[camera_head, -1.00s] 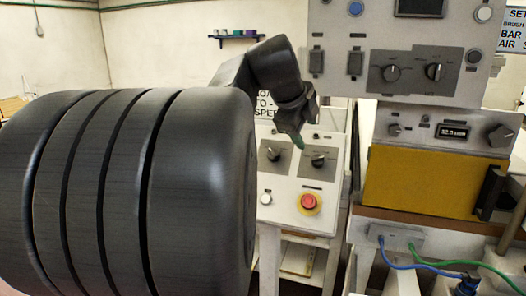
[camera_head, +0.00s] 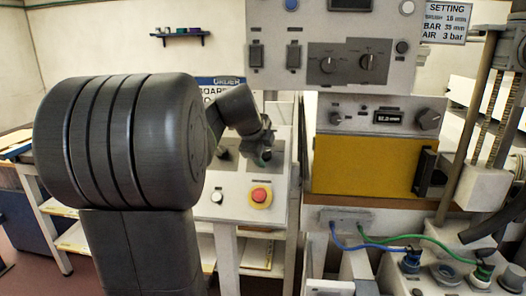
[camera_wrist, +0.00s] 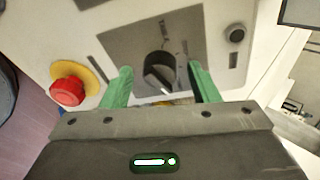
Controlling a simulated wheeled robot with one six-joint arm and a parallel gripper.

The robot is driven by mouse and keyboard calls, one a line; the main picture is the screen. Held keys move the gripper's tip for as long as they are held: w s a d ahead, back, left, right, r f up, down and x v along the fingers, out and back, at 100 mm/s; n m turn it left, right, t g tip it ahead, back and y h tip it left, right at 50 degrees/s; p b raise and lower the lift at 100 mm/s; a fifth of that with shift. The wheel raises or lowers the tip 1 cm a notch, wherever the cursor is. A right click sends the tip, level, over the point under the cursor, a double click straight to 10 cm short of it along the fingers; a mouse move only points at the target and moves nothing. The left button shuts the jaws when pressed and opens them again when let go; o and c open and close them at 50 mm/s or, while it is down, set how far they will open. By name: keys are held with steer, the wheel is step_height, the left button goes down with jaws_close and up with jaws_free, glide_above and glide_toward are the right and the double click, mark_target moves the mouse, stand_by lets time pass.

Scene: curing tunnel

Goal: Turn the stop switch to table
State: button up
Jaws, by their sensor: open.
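A black rotary switch (camera_wrist: 160,72) with a pale pointer line sits on a dark plate of the white control panel (camera_wrist: 65,22). Its labels are too blurred to read, so I cannot confirm that it is the stop switch. My gripper (camera_wrist: 160,86) is open, with one green finger on each side of the switch. I cannot tell whether the fingers touch it. In the head view my gripper (camera_head: 262,154) is at the panel's right-hand switch and mostly hides it. A second switch (camera_head: 223,151) is to its left.
A red mushroom button (camera_head: 259,195) on a yellow ring sits just below, close to the gripper; it also shows in the wrist view (camera_wrist: 68,91). A white button (camera_head: 216,198) is beside it. A grey cabinet with knobs (camera_head: 350,62) and a yellow-fronted unit (camera_head: 362,167) stand right.

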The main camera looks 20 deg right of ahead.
steer(key=shift+c, duration=0.2)
steer(key=c, duration=0.9)
